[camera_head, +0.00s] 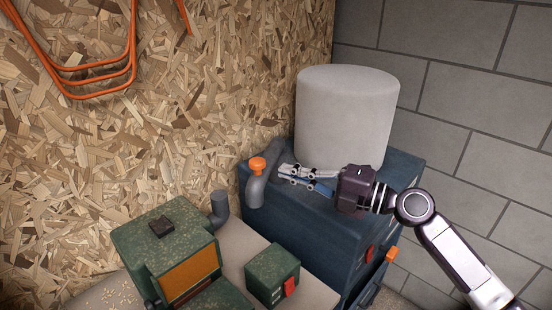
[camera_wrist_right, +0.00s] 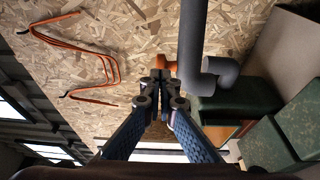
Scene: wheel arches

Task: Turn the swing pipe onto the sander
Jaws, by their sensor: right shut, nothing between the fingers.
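The grey swing pipe (camera_head: 256,190) stands at the blue cabinet's left end, with its bent end pointing down and an orange knob (camera_head: 257,163) on top. The green sander (camera_head: 160,245) is lower left, with a grey upright stub (camera_head: 219,207). The pipe's end is to the right of the stub, apart from it. My right gripper (camera_head: 282,170) is shut and empty just right of the knob, over the cabinet top. In the wrist view its fingertips (camera_wrist_right: 161,78) are close to the knob (camera_wrist_right: 167,63), beside the pipe (camera_wrist_right: 192,45); contact cannot be told. My left gripper is out of view.
A pale grey drum (camera_head: 346,120) stands on the blue cabinet (camera_head: 315,222) behind my right gripper. A small green box (camera_head: 270,273) with a red switch sits beside the sander.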

